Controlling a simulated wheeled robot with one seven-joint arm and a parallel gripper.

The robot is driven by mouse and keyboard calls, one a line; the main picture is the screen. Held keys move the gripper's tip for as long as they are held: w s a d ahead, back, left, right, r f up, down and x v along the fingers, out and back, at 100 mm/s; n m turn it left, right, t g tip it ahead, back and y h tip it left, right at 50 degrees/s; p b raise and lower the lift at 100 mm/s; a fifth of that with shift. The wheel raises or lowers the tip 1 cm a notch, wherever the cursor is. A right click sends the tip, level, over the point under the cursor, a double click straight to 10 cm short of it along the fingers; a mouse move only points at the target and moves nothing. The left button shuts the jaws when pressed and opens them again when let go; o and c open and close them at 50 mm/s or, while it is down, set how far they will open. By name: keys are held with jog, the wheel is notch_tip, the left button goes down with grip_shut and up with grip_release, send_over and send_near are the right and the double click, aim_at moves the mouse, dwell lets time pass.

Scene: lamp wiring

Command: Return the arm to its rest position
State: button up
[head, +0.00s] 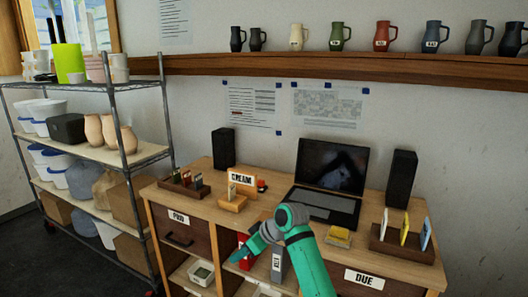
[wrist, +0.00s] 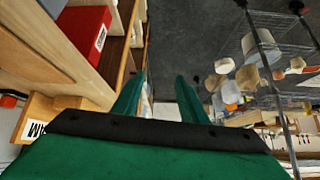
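My teal arm reaches up from the bottom of the head view and bends to the left in front of the desk. My gripper (head: 238,257) points left and down in front of the desk's open middle shelves. In the wrist view, my gripper (wrist: 160,76) shows two green fingers standing apart. Nothing is held between them, and dark floor shows through the gap. The arm hides part of the desk front and part of the shelf contents.
The wooden desk (head: 285,222) carries a laptop (head: 328,180), speakers and small card holders. A red binder (head: 244,250) stands on the shelf by my gripper; it also shows in the wrist view (wrist: 88,28). A wire rack (head: 128,155) stands at left. Dark floor (head: 95,270) lies open before it.

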jog(key=s+a+f+m+t+y, duration=0.1)
jog(key=s+a+f+m+t, duration=0.15)
jog(key=a+f, duration=0.4)
jog(key=s+a+f+m+t+y, duration=0.1)
jog(key=s+a+f+m+t, duration=0.2)
jog(key=f, duration=0.6)
jog(key=s+f+m+t+h, duration=0.1)
jog(key=s+f+m+t, duration=0.1)
jog(key=s+f, duration=0.4)
jog(key=s+f+m+t+h, duration=0.1)
jog(key=s+f+m, duration=0.25)
jog(key=s, duration=0.45)
jog(key=s+d+f+m+t+h, duration=0.1)
jog(key=s+d+h, duration=0.3)
jog(key=s, duration=0.7)
jog(key=s+d+f+m+t+h, duration=0.1)
jog(key=s+d+h, duration=0.1)
jog(key=s+d, duration=0.65)
jog(key=s+d+r, duration=0.2)
jog(key=s+r, duration=0.3)
jog(key=s, duration=0.4)
jog(key=s+d+r+n+t+h, duration=0.1)
jog(key=s+d+r, duration=0.1)
jog(key=s+r, duration=0.4)
jog(key=s, duration=0.3)
jog(key=shift+s+r+n, duration=0.15)
jog(key=shift+r+n, duration=0.1)
jog(key=shift+n, duration=0.05)
